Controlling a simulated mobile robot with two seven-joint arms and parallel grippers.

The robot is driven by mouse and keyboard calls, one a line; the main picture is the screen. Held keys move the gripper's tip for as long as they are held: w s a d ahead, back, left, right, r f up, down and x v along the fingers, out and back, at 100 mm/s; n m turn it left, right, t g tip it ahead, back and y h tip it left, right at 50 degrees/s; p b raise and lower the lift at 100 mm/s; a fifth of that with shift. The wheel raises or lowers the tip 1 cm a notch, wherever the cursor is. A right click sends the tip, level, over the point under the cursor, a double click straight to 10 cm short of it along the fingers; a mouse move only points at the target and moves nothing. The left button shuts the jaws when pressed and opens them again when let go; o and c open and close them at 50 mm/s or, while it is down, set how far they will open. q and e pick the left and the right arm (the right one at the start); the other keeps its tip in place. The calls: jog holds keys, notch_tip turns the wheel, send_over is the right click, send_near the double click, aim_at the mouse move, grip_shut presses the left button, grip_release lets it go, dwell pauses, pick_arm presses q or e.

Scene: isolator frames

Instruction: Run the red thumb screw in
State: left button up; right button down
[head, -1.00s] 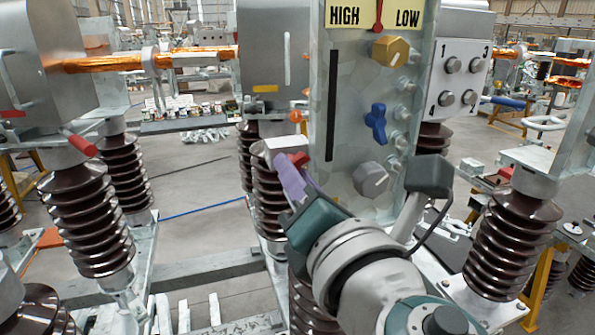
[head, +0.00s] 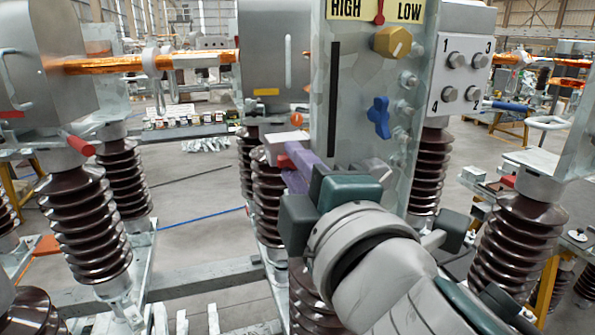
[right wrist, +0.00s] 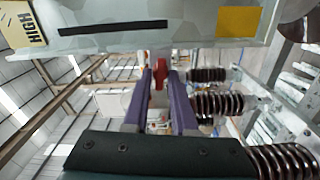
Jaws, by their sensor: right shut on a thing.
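The red thumb screw (right wrist: 158,82) sits at the edge of the grey panel in the right wrist view, between two purple fingers. In the head view a small red part of it (head: 285,161) shows beside the panel's lower left edge. My right gripper (head: 297,160) comes from below with its purple fingers at that edge. It is shut on the thumb screw; its fingers also show in the wrist view (right wrist: 160,85). The screw's thread is hidden. My left gripper is not in view.
The upright panel (head: 357,110) carries a yellow knob (head: 392,42), a blue knob (head: 378,117) and a grey knob partly hidden behind my gripper. A numbered plate (head: 464,75) stands to its right. Brown ribbed insulators (head: 88,225) stand around. Open floor shows at left.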

jog(key=shift+d+r+m, duration=0.1)
jog(key=shift+m, duration=3.55)
jog(key=shift+d+r+m, duration=0.1)
jog(key=shift+m, duration=3.55)
jog(key=c, duration=1)
grip_release()
